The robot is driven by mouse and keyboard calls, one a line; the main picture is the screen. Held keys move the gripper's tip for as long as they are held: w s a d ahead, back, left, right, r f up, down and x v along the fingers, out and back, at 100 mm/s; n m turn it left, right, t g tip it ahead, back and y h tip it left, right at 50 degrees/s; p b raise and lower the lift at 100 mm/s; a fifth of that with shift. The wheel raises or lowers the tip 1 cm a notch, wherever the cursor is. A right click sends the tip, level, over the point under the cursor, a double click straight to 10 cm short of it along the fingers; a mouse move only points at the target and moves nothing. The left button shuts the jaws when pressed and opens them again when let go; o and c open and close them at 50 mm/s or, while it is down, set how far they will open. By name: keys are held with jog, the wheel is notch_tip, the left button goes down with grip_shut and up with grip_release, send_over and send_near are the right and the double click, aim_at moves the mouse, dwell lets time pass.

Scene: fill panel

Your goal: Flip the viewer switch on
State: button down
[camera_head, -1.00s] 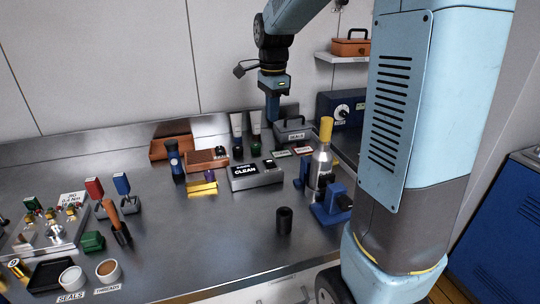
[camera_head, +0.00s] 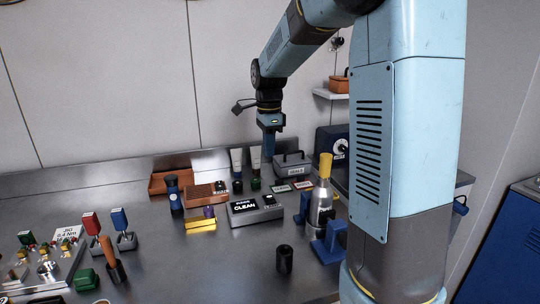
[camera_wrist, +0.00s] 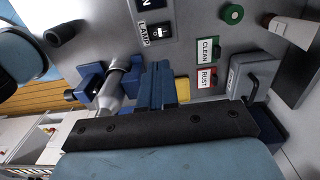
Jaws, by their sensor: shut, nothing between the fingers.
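In the wrist view my blue fingers (camera_wrist: 157,76) are shut together and empty, below the switch in the picture.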

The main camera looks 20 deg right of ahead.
jog(key=shift+w+r, duration=0.1)
jog(key=shift+w, duration=0.15)
jog(key=shift+r, duration=0.1)
notch_tip(320, 180, up, 13)
jog(key=w, duration=0.3)
jog(key=shift+r, duration=0.2)
jog(key=shift+s, duration=0.1)
dwell(0.5)
jog(key=s+f+n+t, duration=0.3)
jog(key=s+n, duration=0.6)
jog(key=s, duration=0.6)
jog(key=s+f+n+t, duration=0.2)
jog(key=s+f+n, duration=0.4)
jog(key=s, duration=0.9)
jog(key=n, duration=0.3)
jog(key=shift+t, duration=0.4)
